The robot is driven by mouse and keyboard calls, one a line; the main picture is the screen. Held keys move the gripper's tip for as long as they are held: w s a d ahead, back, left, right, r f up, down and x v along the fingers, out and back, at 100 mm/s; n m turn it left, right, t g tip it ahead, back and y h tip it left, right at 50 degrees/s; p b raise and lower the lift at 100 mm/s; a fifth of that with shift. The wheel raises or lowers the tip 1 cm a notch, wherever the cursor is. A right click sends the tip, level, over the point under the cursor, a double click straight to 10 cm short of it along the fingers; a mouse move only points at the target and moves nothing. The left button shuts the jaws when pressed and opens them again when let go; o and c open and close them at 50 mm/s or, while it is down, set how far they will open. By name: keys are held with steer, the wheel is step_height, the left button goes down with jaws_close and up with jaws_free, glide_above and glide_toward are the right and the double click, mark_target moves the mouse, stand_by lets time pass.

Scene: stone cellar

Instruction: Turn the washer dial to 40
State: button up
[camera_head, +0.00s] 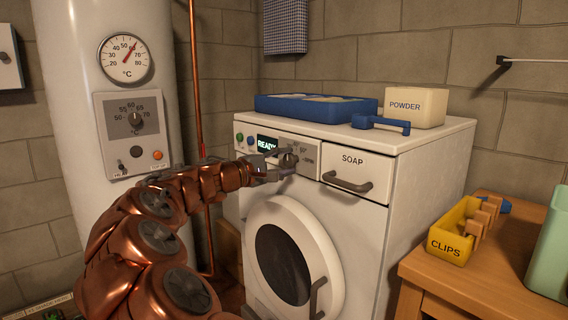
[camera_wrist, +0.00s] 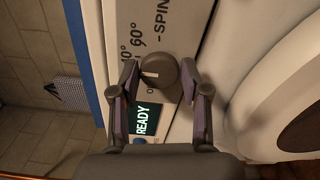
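The washer (camera_head: 400,180) stands against the wall, with a control panel along its top front. Its dial (camera_wrist: 160,82) is a dark round knob with a pale mark, which points left in the wrist view, toward my left-hand finger. Beside it are the printed label 60° (camera_wrist: 138,33), a partly covered label ending in 0°, and SPIN. My gripper (camera_wrist: 158,78) is at the panel with one finger on each side of the dial. The fingers are apart; I cannot tell whether they touch it. In the head view my gripper (camera_head: 283,165) partly covers the dial.
The display (camera_head: 266,145) reads READY. Right of the dial are the SOAP drawer (camera_head: 355,165) and its handle. The round door (camera_head: 290,262) is below. A blue tray (camera_head: 300,108) and POWDER box (camera_head: 416,107) sit on top. A boiler (camera_head: 70,60) stands left.

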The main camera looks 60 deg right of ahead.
steer(key=o, duration=0.3)
steer(key=shift+a, duration=0.1)
steer(key=v, duration=1.1)
steer(key=shift+w+a, duration=0.1)
steer(key=shift+a, duration=0.3)
steer(key=shift+r, duration=0.15)
steer(key=s+a+m+t+y+p, duration=0.1)
steer(key=s+a+y+p, duration=0.2)
steer(key=s+p, duration=0.2)
steer(key=s+a+m+y+p, duration=0.1)
steer(key=s+a+y+p, duration=0.2)
steer(key=s+p, duration=0.25)
steer(key=s+a+n+y+p, duration=0.1)
steer(key=s+a+y+p, duration=0.2)
steer(key=a, duration=0.7)
steer(key=s+a+f+n+t+y+p, duration=0.1)
steer(key=s+a+y+p, duration=0.3)
steer(key=a+p, duration=0.3)
steer(key=s+a+f+t+y+p, duration=0.1)
steer(key=s+a+y+p, duration=0.3)
steer(key=a, duration=0.8)
steer(key=shift+s+a+n+p, duration=0.35)
steer(key=shift+s+p, duration=0.3)
steer(key=shift+p, duration=0.35)
